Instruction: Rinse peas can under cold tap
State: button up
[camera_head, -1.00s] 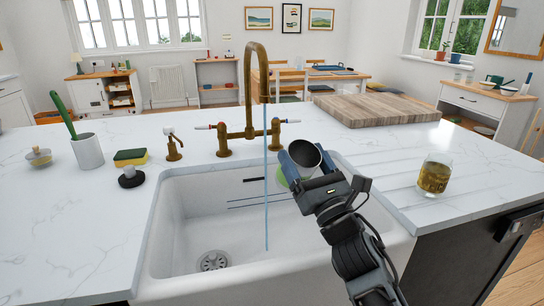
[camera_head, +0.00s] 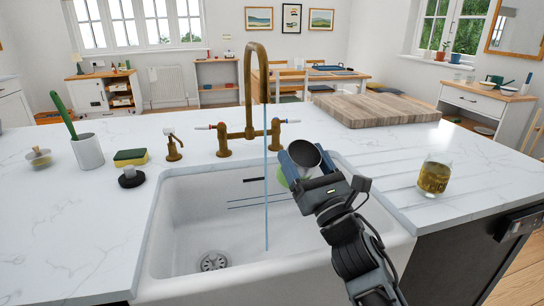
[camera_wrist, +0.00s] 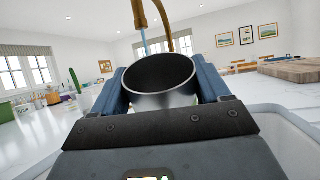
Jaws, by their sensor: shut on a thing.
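My gripper (camera_head: 298,162) is shut on the peas can (camera_head: 304,155), an open metal can with some green on its side. I hold it tilted over the back right of the white sink (camera_head: 222,226). In the wrist view the can (camera_wrist: 160,78) sits between the two blue fingers with its open mouth showing; its contents cannot be seen. The brass tap (camera_head: 251,95) stands behind the sink with a red-marked and a blue-marked handle. A thin blue stream of water (camera_head: 266,190) falls from its spout into the sink, left of the can and apart from it in the head view.
On the left are a sponge (camera_head: 130,157), a black stopper (camera_head: 131,177), a soap pump (camera_head: 173,146) and a white cup with a green brush (camera_head: 88,151).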

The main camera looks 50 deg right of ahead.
jog(key=s+a+r+p, duration=0.1)
jog(key=s+r+p, duration=0.1)
jog(key=s+r, duration=0.2)
jog(key=shift+s+a+p, duration=0.25)
jog(key=shift+s+p, duration=0.1)
jog(key=shift+s, duration=0.05)
dwell(1.0)
